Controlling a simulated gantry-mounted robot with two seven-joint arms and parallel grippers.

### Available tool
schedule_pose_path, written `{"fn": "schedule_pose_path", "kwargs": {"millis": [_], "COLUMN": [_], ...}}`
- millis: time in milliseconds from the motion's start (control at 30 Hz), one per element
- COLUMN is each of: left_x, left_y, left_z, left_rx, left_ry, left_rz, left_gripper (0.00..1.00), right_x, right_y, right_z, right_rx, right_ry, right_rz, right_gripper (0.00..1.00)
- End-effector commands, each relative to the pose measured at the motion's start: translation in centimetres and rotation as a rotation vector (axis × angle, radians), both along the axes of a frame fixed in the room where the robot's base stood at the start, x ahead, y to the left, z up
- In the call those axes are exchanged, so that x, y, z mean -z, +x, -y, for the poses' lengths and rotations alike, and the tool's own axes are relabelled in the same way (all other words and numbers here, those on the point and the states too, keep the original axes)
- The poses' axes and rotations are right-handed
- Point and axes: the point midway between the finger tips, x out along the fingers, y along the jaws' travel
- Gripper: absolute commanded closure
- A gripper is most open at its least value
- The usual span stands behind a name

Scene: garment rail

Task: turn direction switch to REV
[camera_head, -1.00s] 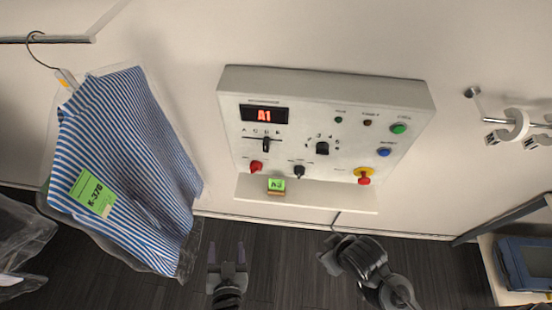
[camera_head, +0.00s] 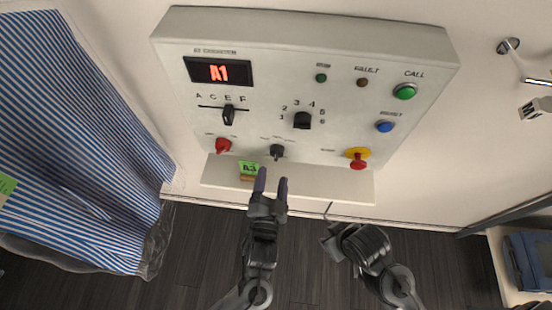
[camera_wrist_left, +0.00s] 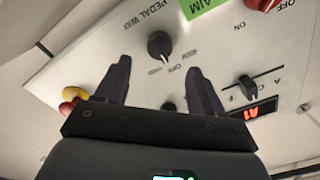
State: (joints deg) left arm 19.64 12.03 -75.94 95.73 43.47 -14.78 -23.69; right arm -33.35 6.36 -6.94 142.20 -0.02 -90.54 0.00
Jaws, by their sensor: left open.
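The black rotary knob that I take for the direction switch (camera_head: 276,151) is at the lower middle of the control panel (camera_head: 330,145). In the left wrist view the knob (camera_wrist_left: 159,46) is just beyond the fingertips, between them. Its small labels are too blurred to read surely, and I cannot tell its setting. My left gripper (camera_head: 271,181) is open and empty, just below the knob and apart from it; its fingers also show in the left wrist view (camera_wrist_left: 158,65). My right gripper (camera_head: 338,236) is below the panel's right half, its jaws unclear.
A red switch (camera_head: 223,146), a slider (camera_head: 228,114), a numbered knob (camera_head: 302,120) and a red-yellow stop button (camera_head: 358,158) are nearby. A bagged striped shirt (camera_head: 70,150) hangs at left.

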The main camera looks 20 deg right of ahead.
Motion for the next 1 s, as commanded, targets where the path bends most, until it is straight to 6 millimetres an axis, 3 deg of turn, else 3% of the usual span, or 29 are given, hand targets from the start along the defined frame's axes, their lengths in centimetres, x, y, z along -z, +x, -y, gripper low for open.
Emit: {"fn": "schedule_pose_path", "kwargs": {"millis": [200,400,867,1000], "left_x": [-0.1,0.0,0.0,0.0], "left_y": [3.2,5.2,6.1,6.1], "left_z": [1.8,3.0,3.5,3.5], "left_rx": [0.001,-0.001,0.001,0.001], "left_ry": [0.001,0.0,-0.001,-0.001], "left_rz": [0.003,0.001,-0.002,-0.002], "left_gripper": [0.32,0.32,0.32,0.49], "right_x": [0.1,0.2,0.2,0.2], "right_y": [0.0,0.0,0.1,0.1], "right_z": [0.2,0.4,0.3,0.2], "right_rx": [-0.004,-0.009,-0.004,-0.002], "right_ry": [-0.008,-0.016,-0.01,-0.006], "right_rz": [0.0,0.0,0.0,0.0], "right_gripper": [0.57,0.57,0.57,0.57]}}
